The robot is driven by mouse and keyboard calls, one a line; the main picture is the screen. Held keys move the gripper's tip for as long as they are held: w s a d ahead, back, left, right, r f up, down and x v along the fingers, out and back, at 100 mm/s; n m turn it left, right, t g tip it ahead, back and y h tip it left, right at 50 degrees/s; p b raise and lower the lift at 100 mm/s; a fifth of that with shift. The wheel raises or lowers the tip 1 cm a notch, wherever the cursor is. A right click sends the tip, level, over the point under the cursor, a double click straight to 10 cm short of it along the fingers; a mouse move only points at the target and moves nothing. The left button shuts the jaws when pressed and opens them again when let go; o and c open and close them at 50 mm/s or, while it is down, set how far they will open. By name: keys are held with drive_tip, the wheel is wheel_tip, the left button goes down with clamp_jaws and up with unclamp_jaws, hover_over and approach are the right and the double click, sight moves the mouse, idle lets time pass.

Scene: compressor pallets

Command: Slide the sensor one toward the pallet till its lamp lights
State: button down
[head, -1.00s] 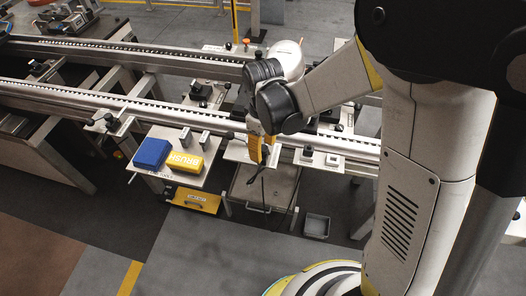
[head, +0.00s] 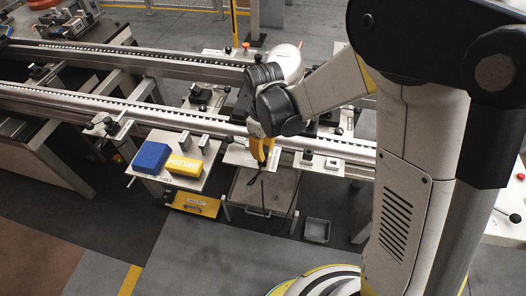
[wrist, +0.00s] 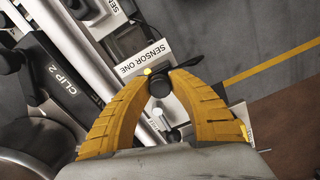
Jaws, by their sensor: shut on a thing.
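In the wrist view, my gripper (wrist: 160,82) has its two yellow fingers closed around a small dark round body, sensor one (wrist: 160,88). A dark cable end sticks out to its right. A plate lettered SENSOR ONE (wrist: 140,60) lies just beyond the fingertips. A small yellow dot (wrist: 147,71) shows by the left fingertip; I cannot tell whether it is a lit lamp. In the head view, my gripper (head: 261,158) points down at a pale shelf on the near side of the conveyor rail. The sensor is mostly hidden there. I cannot make out the pallet clearly.
A dark part lettered CLIP 2 (wrist: 62,82) is left of the fingers. In the head view, a blue box (head: 151,157) and a yellow BRUSH box (head: 184,165) sit on a side shelf. A grey bin (head: 317,230) stands on the floor. The conveyor rail (head: 205,122) runs behind.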

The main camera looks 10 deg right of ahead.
drive_tip(key=c, duration=1.2)
unclamp_jaws()
wheel_tip(320, 180, up, 12)
drive_tip(key=shift+r, duration=0.1)
drive_tip(key=shift+d, duration=0.1)
drive_tip(key=s+d+r+m+t, duration=0.1)
drive_tip(key=s+d+m+t, duration=0.1)
drive_tip(key=s+d+m, duration=0.1)
drive_tip(key=s+d+r+m+t, duration=0.2)
drive_tip(key=s+d+m, duration=0.2)
drive_tip(key=s+d, duration=0.1)
drive_tip(key=s+d+r+m+t, duration=0.2)
drive_tip(key=s+d+m+t, duration=0.1)
drive_tip(key=s+d, duration=0.1)
drive_tip(key=shift+s+d+r, duration=0.25)
drive_tip(key=shift+s+d, duration=0.05)
drive_tip(key=shift+d, duration=0.05)
